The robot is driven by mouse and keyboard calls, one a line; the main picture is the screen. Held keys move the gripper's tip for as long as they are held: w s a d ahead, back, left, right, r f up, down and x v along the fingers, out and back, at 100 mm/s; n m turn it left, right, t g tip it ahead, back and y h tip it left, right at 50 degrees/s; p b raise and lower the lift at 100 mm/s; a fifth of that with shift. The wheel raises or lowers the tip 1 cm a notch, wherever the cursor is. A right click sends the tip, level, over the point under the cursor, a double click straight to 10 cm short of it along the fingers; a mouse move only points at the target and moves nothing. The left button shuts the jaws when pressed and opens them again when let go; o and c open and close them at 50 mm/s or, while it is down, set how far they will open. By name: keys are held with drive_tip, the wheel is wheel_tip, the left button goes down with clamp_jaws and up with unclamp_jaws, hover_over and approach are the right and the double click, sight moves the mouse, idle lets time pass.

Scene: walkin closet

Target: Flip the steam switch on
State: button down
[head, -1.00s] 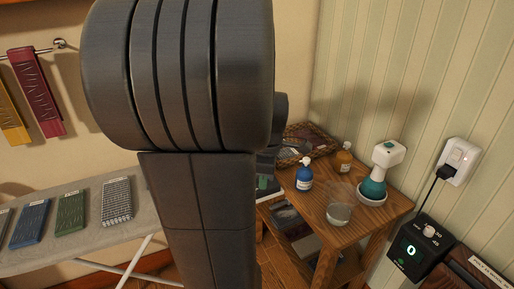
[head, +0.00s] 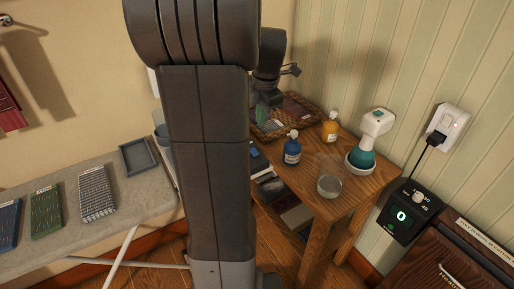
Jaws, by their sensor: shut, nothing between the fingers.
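A white wall outlet (head: 449,126) with a plug in it is on the striped wall at the right; I cannot read a steam label on it. A black control box (head: 404,212) with a pale knob and a lit "0" sits below it. A handheld steamer (head: 370,137) with a white head and teal tank stands upright on its white base on the wooden side table. My gripper (head: 291,69) shows small beside my arm, over the back of the table and apart from the outlet, box and steamer. It is shut and empty; its fingers are hard to make out.
The wooden side table (head: 345,203) holds a blue bottle (head: 292,148), a yellow bottle (head: 331,126), a clear cup (head: 329,186) and a wicker tray (head: 270,133). A black cord (head: 418,163) hangs from the outlet. An ironing board (head: 130,210) with folded cloths is at left.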

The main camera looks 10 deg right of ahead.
drive_tip(key=f, duration=0.4)
drive_tip(key=w+f, duration=0.1)
drive_tip(key=f, duration=0.4)
drive_tip(key=w+f+p, duration=0.1)
drive_tip(key=f, duration=0.3)
drive_tip(key=shift+a+f, duration=0.25)
drive_tip(key=shift+a, duration=0.15)
drive_tip(key=shift+f, duration=0.15)
drive_tip(key=shift+f, duration=0.1)
drive_tip(key=shift+f+b, duration=0.2)
drive_tip(key=shift+b, duration=0.15)
drive_tip(key=shift+r, duration=0.15)
